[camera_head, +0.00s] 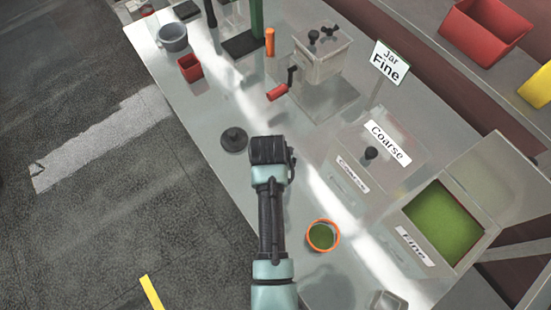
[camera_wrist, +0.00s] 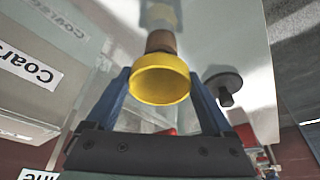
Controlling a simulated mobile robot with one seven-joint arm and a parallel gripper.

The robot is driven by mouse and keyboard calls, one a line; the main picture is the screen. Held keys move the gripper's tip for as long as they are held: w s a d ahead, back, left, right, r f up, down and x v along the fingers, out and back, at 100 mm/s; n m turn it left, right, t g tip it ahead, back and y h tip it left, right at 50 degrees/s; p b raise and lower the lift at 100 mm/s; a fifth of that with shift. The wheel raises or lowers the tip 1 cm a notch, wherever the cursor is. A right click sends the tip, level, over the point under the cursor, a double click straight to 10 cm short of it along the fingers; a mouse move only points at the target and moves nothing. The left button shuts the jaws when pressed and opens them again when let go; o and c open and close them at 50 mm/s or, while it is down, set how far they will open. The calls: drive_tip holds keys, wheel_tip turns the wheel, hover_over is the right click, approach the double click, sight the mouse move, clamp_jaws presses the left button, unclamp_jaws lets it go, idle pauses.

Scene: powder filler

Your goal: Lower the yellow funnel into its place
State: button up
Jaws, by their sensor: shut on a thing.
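The yellow funnel (camera_wrist: 158,88) shows in the wrist view between the two blue fingers of my gripper (camera_wrist: 160,76). The gripper is shut on it. The funnel's wide round rim faces the camera. A brown cylindrical part (camera_wrist: 160,42) shows just beyond the rim; I cannot tell whether it belongs to the funnel or to something under it. A blurred yellow patch, like a reflection, lies beyond that on the grey surface. In the head view my gripper (camera_head: 268,150) is over the middle of the metal table, and its wrist hides the funnel and its place.
A black knobbed lid (camera_head: 234,140) lies left of my gripper. An orange-rimmed cup (camera_head: 322,236) of green powder stands lower right. The "Coarse" bin (camera_head: 395,165) and open "Fine" bin (camera_head: 415,246) are at right. A cranked metal box (camera_head: 321,62) and red cup (camera_head: 190,68) stand farther back.

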drive_tip(key=o, duration=1.2)
drive_tip(key=shift+o, duration=0.2)
drive_tip(key=shift+r, duration=0.1)
drive_tip(key=b+v, duration=0.1)
drive_tip(key=v, duration=1.1)
drive_tip(key=shift+r+b, duration=0.3)
drive_tip(key=shift+r, duration=0.1)
drive_tip(key=w+r+t+b, duration=0.1)
drive_tip(key=w+r+t, duration=0.3)
drive_tip(key=r, duration=0.5)
drive_tip(key=w+r+n+t+b, duration=0.1)
drive_tip(key=w+r+t, duration=0.25)
drive_tip(key=r, duration=0.45)
drive_tip(key=w+r+t+b, duration=0.1)
drive_tip(key=w+r+t, duration=0.3)
drive_tip(key=r, duration=0.5)
drive_tip(key=s+r+t, duration=0.6)
drive_tip(key=s+r, duration=0.1)
drive_tip(key=r, duration=0.7)
drive_tip(key=s+r+t+b, duration=0.1)
drive_tip(key=s+r+t, duration=0.5)
drive_tip(key=r, duration=0.7)
drive_tip(key=shift+s+d+r+n+y+b, duration=0.3)
drive_tip(key=shift+s+d+r+n, duration=0.1)
drive_tip(key=shift+s, duration=0.2)
